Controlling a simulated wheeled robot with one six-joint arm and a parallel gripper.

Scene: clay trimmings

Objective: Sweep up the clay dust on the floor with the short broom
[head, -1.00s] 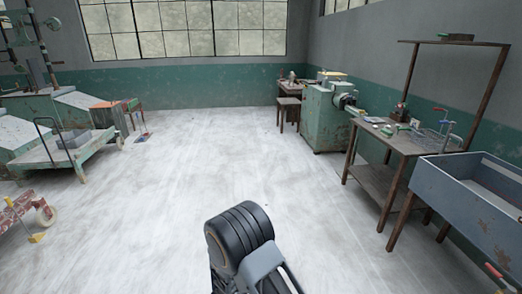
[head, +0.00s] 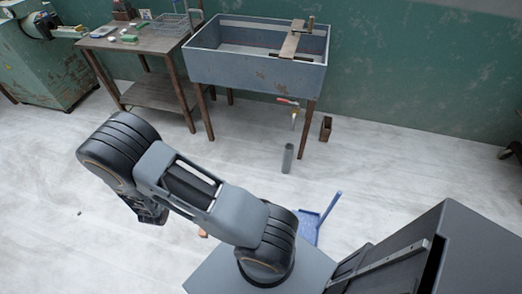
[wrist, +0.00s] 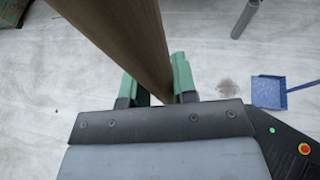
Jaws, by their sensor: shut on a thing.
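In the wrist view my gripper (wrist: 157,88) is shut on a brown wooden handle (wrist: 125,30), taken to be the short broom's. The handle runs from between the green fingers past the top edge; no bristles show. A greyish patch of clay dust (wrist: 227,88) lies on the pale floor right of the gripper, apart from it. A blue dustpan (wrist: 268,92) lies just right of the dust. The dustpan (head: 306,226) also shows in the head view, partly behind my arm. My gripper is hidden in the head view.
A grey sink (head: 255,68) on wooden legs stands against the green wall, beside a wooden workbench (head: 135,42). A grey cylinder (head: 288,158) stands on the floor before the sink, and a small brown box (head: 326,129) sits by its leg. Floor at the left is mostly clear.

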